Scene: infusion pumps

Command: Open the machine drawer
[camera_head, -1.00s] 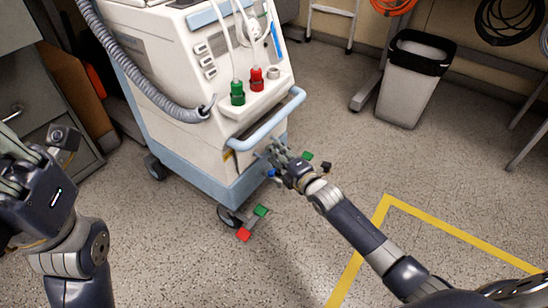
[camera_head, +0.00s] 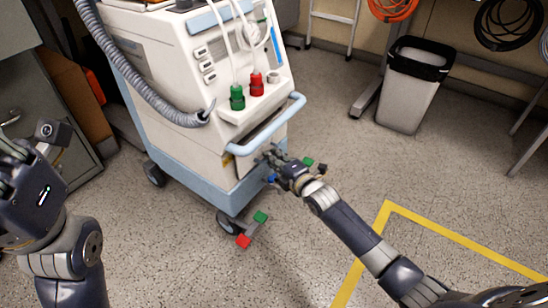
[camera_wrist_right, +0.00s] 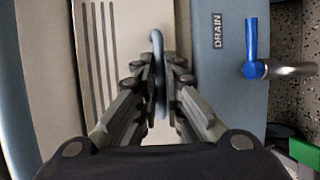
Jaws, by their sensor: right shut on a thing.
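The machine (camera_head: 165,75) is a white and blue-grey wheeled cart at the upper left of the head view. My right gripper (camera_head: 268,156) is at its lower front, below the blue front bar (camera_head: 268,125), and partly hides the drawer front. In the right wrist view, a thin blue-grey handle (camera_wrist_right: 157,42) stands out from the pale drawer panel (camera_wrist_right: 133,18). My right gripper's fingers (camera_wrist_right: 159,78) are closed around this handle. I see no clear gap at the drawer. My left gripper (camera_head: 18,150) is at the left edge, away from the machine; its finger state is unclear.
A blue drain valve (camera_wrist_right: 252,48) is close beside the handle. Red and green pedals (camera_head: 252,230) stick out near the front wheel. A grey bin (camera_head: 412,85) stands at the upper right.

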